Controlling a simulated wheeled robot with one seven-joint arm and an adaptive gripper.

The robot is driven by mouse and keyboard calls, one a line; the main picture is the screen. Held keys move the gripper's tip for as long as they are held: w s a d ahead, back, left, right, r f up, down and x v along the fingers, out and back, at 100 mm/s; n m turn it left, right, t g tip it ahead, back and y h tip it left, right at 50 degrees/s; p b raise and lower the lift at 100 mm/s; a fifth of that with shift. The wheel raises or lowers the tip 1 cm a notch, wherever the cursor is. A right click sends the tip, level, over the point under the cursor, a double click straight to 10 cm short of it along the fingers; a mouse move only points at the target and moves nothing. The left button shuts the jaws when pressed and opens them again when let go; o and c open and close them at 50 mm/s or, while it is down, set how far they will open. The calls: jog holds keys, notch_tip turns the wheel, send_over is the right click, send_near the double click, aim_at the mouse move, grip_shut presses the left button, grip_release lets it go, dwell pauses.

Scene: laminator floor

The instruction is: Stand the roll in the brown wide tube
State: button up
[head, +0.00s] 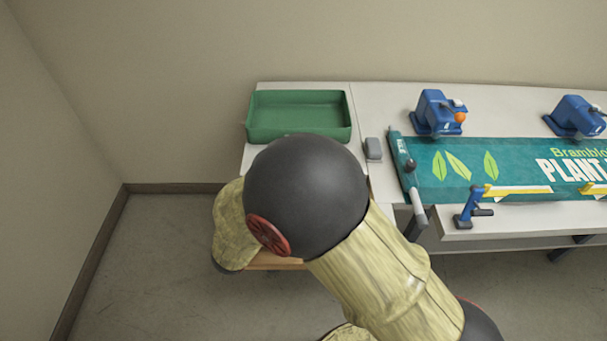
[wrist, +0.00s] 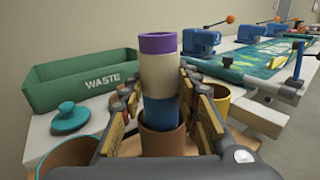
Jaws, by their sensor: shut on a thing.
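The roll (wrist: 158,75) stands upright in the wrist view, with a purple top, a cream body and a blue lower band. My gripper (wrist: 160,98) is shut on the roll, one finger on each side. A brown tube (wrist: 161,144) shows directly below the blue band, its rim around or just behind the roll's lower end. I cannot tell how far the roll is inside it. My gripper's body hides the tube's base. In the head view my arm hides the gripper, the roll and the tubes.
A green waste bin (wrist: 85,82) stands behind on the left. A teal lid (wrist: 70,119) lies before it. A brown container with a teal rim (wrist: 50,158) is at lower left, and an ochre one (wrist: 222,97) at right. Blue machines and a banner (head: 470,172) occupy the right-hand table.

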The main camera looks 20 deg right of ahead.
jog(key=shift+f+b, duration=0.65)
jog(key=shift+f, duration=1)
jog(key=o, duration=1.2)
jog(key=shift+o, duration=1.1)
jog(key=o, duration=0.6)
